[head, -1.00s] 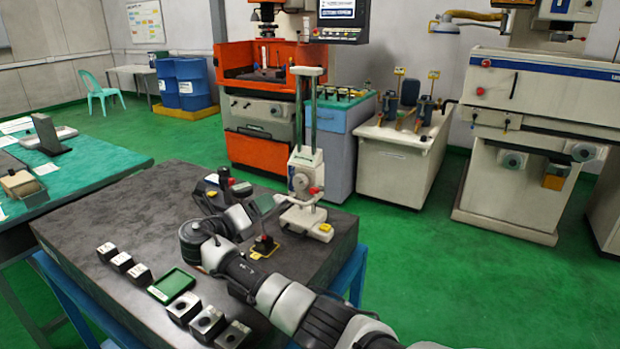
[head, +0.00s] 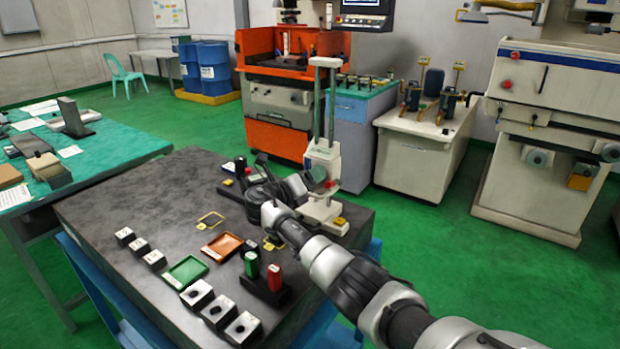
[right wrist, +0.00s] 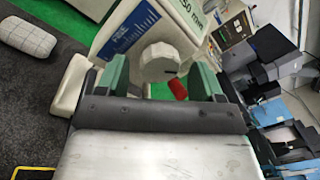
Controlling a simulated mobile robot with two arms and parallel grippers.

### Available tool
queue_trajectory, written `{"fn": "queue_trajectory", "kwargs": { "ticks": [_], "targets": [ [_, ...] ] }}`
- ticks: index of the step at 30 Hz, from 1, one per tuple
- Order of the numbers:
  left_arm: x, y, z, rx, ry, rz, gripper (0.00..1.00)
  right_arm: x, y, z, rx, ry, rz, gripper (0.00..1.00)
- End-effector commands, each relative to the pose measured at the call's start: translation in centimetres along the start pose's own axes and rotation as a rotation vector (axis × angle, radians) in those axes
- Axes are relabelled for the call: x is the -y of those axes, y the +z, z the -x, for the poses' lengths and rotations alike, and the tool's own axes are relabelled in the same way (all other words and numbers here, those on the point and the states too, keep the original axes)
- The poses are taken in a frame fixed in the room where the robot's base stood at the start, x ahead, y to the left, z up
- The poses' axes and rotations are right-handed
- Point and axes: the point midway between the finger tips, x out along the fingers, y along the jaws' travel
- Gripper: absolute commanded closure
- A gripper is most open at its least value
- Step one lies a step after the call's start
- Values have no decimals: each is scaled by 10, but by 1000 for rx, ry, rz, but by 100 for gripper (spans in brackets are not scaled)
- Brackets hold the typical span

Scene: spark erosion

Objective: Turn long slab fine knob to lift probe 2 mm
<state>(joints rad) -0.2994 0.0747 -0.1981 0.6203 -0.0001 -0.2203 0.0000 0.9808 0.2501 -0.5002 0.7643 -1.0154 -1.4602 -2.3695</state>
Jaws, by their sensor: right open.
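The height gauge stands upright on the dark slab (head: 130,205), with a tall column (head: 332,100) and a pale carriage (head: 323,157). A round pale knob (head: 318,174) is on the carriage face, with a small red knob (head: 330,184) beside it. My right gripper (head: 307,180) is at the left of the carriage, close to the pale knob. In the right wrist view the two green-padded fingers (right wrist: 162,80) are apart, with the pale knob (right wrist: 158,62) between them in the picture; contact cannot be told. The probe tip is not clearly visible. My left gripper is out of view.
On the slab are a green tray (head: 185,271), an orange tray (head: 222,247), a black holder (head: 265,290) with green and red cylinders, and several small blocks (head: 218,312). A dark object (head: 232,187) lies left of the gauge. The slab's left part is clear.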

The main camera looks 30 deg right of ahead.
Motion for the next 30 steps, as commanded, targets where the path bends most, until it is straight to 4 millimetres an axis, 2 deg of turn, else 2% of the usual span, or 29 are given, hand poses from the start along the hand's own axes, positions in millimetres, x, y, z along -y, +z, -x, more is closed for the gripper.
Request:
{"fn": "queue_trajectory", "kwargs": {
  "ticks": [8, 15, 18, 30],
  "targets": [
    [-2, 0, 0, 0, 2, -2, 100, 0, 0, -2, -1, 0, 0, 33],
    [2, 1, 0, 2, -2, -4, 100, 0, 0, -1, -1, 0, 0, 69],
    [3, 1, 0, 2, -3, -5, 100, 0, 0, -1, 0, 0, 0, 82],
    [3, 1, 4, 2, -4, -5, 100, 1, 1, -1, -10, 9, -94, 82]
  ]
}}
